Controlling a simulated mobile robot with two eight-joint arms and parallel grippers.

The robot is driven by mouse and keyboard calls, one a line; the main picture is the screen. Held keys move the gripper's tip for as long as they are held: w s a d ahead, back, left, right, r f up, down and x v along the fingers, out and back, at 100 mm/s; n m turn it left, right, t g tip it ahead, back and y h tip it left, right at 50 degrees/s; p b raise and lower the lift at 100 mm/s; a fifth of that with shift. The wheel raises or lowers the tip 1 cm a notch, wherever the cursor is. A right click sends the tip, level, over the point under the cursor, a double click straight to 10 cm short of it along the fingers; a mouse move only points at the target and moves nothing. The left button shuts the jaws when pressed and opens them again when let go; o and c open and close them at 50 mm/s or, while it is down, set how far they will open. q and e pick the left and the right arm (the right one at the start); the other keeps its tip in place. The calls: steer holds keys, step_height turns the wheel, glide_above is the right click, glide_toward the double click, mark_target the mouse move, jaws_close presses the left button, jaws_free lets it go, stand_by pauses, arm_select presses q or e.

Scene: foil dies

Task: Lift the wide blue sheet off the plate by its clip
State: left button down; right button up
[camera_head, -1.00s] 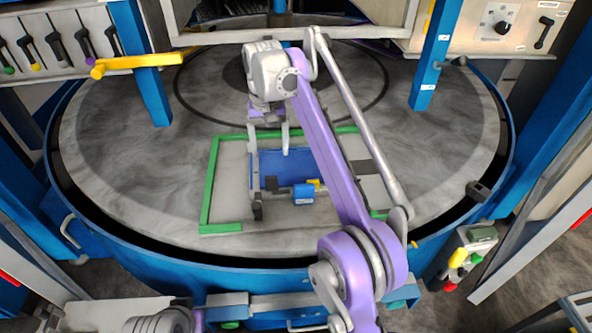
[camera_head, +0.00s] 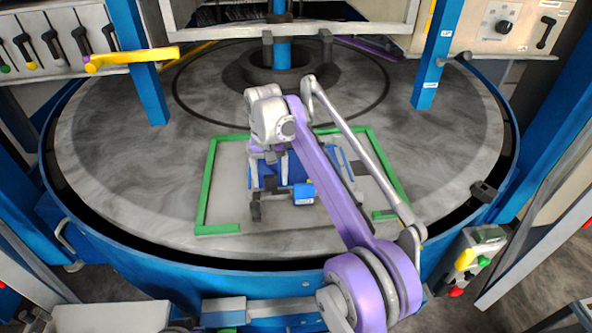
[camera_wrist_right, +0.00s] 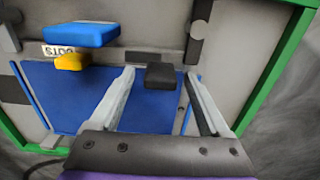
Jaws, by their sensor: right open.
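The wide blue sheet (camera_head: 297,172) lies on the pale plate (camera_head: 229,185), partly hidden under my right arm in the head view. In the right wrist view the blue sheet (camera_wrist_right: 75,92) spreads below and between my fingers. A small dark block (camera_wrist_right: 160,76), which looks like its clip, shows between the fingertips, apart from both. My right gripper (camera_head: 268,182) points down over the sheet and is open and empty; it also shows in the wrist view (camera_wrist_right: 161,80). I cannot tell how high it is above the block. My left gripper is not in view.
A green frame (camera_head: 207,185) borders the plate on the round stone table (camera_head: 120,190). A blue block (camera_head: 303,194) with a yellow part (camera_wrist_right: 70,62) stands beside the gripper. Blue posts (camera_head: 150,85) rise at the sides.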

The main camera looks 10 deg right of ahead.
jaws_close()
stand_by(0.3)
steer(key=shift+r, duration=0.1)
